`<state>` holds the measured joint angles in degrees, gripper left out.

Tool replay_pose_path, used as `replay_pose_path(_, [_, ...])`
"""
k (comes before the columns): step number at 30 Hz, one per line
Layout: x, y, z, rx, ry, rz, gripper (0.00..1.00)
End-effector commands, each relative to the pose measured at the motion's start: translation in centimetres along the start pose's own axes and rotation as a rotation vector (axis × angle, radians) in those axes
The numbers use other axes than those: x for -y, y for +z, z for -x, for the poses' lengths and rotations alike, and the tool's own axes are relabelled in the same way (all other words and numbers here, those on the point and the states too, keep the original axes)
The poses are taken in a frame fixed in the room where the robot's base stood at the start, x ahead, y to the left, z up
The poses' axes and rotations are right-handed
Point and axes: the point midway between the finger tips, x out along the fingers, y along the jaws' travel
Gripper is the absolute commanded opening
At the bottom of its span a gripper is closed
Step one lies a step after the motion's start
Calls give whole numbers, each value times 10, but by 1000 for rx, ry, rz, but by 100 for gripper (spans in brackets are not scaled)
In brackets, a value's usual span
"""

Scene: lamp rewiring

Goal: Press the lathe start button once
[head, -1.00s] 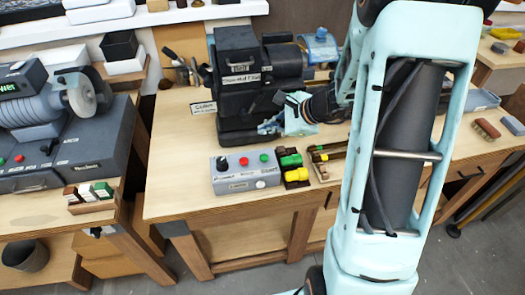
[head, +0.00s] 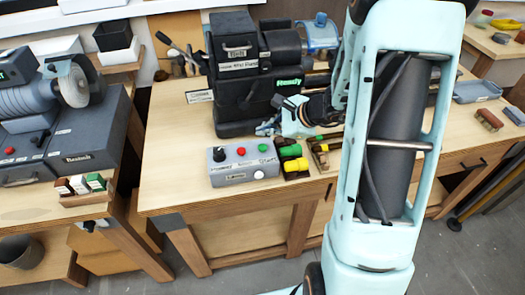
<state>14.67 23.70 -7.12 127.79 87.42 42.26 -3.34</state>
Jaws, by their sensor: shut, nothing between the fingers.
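A grey control box (head: 232,175) stands at the front edge of the middle bench. Its top carries a black knob (head: 219,153), a red button (head: 241,151) and a green button (head: 262,148); the small labels are too blurred to read surely. A pale round knob (head: 258,174) is on its front. The black lathe (head: 232,90) stands behind, with green text reading "Ready". My gripper (head: 264,129) is shut and empty, its tips pointing left beside the lathe's base, behind the green button and apart from it.
Yellow and green pieces (head: 294,158) lie in dark holders right of the box. A grinder (head: 60,125) stands on the left bench, with a small rack (head: 80,190) in front. My arm covers the right part of the bench. Bare bench top shows left of the box.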

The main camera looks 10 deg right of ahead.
Motion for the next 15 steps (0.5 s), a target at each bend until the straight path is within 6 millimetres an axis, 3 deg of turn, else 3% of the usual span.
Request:
replay_pose_path(1, [-8,-7,-10,0,1,0,0])
replay_pose_path(6, [-15,-15,-20,0,0,1,0])
replay_pose_path(15, [-17,-17,-23,0,0,1,0])
